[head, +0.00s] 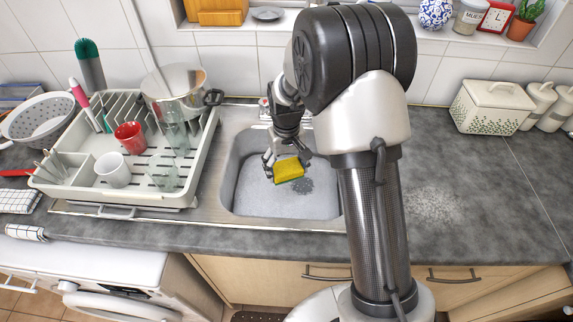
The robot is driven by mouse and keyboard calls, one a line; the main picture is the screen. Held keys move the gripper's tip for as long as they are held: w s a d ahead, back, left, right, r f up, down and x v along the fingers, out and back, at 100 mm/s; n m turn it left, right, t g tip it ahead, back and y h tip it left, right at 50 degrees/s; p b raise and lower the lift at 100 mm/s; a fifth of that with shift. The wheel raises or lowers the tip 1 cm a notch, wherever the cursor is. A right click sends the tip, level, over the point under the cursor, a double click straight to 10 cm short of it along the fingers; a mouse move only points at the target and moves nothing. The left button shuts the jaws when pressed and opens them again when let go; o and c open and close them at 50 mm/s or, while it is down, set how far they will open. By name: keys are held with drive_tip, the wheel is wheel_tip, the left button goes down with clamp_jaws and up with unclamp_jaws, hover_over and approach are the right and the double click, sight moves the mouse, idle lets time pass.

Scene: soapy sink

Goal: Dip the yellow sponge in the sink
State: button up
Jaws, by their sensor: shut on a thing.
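The yellow sponge (289,169) has a dark green edge. It is over the sink (230,187), near the middle of the basin in the head view. My gripper (287,163) is shut on the sponge and reaches down into the sink area from above. The basin holds pale, whitish suds or soapy water. A dark patch shows in the suds just right of and below the sponge. I cannot tell whether the sponge touches the surface. My arm hides the right part of the sink.
A white dish rack (135,197) with a red mug (130,138), a white mug (113,170), glasses and a steel pot (172,92) stands left of the sink. A colander (38,118) is at far left. A patterned box (492,106) stands at the back right. The right counter (445,165) is mostly clear.

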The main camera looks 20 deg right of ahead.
drive_tip(key=b, duration=0.8)
hover_over(286, 206)
wheel_tip(286, 206, down, 15)
drive_tip(key=shift+f, duration=1.35)
wheel_tip(286, 206, up, 20)
drive_tip(key=p, duration=1.3)
drive_tip(key=shift+f, duration=0.25)
